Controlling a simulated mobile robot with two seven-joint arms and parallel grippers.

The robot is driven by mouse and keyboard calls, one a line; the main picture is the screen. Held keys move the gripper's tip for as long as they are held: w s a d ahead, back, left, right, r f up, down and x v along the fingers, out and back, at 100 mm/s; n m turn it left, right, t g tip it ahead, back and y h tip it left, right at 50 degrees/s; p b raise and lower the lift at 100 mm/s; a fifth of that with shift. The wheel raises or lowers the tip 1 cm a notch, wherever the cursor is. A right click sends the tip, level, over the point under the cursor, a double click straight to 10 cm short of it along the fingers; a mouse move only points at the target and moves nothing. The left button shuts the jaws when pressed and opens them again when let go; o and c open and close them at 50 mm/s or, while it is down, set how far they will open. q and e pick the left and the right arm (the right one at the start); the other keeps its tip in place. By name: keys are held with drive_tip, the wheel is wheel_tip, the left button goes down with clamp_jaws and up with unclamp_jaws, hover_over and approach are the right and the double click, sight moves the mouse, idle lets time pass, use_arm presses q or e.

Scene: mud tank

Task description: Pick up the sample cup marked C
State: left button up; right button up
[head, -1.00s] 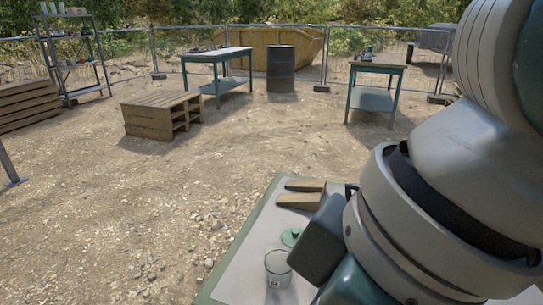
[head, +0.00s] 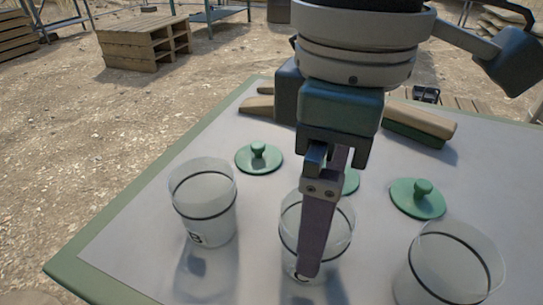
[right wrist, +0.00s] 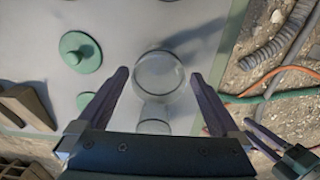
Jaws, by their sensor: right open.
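A clear cup marked B (head: 203,205) stands upright at the left of the table. A middle cup (head: 340,238) stands beside it; its mark is mostly hidden by my finger. A third cup (head: 450,268) stands at right, cut off below, its mark not seen. My right gripper (head: 308,270) points down at the middle cup, one finger in front of it. In the right wrist view, its open fingers (right wrist: 158,74) lie either side of a clear cup (right wrist: 160,92); contact is unclear. What looks like my left gripper (right wrist: 275,145) is at lower right, partly cut off.
Green knobbed lids lie behind the cups: left (head: 258,159), middle (head: 351,182), partly hidden, and right (head: 417,198). Wooden-looking pieces (head: 425,117) lie at the back of the pale table (head: 130,240). Hoses (right wrist: 270,95) lie on the ground beyond its edge.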

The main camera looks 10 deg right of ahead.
wheel_tip(320, 180, down, 6)
drive_tip(key=b, duration=0.2)
drive_tip(key=shift+w+a+f+b, duration=0.15)
drive_tip(key=shift+f+b, duration=0.1)
drive_tip(key=shift+b, duration=0.15)
drive_tip(key=shift+c, duration=0.4)
drive_tip(key=c, duration=1.2)
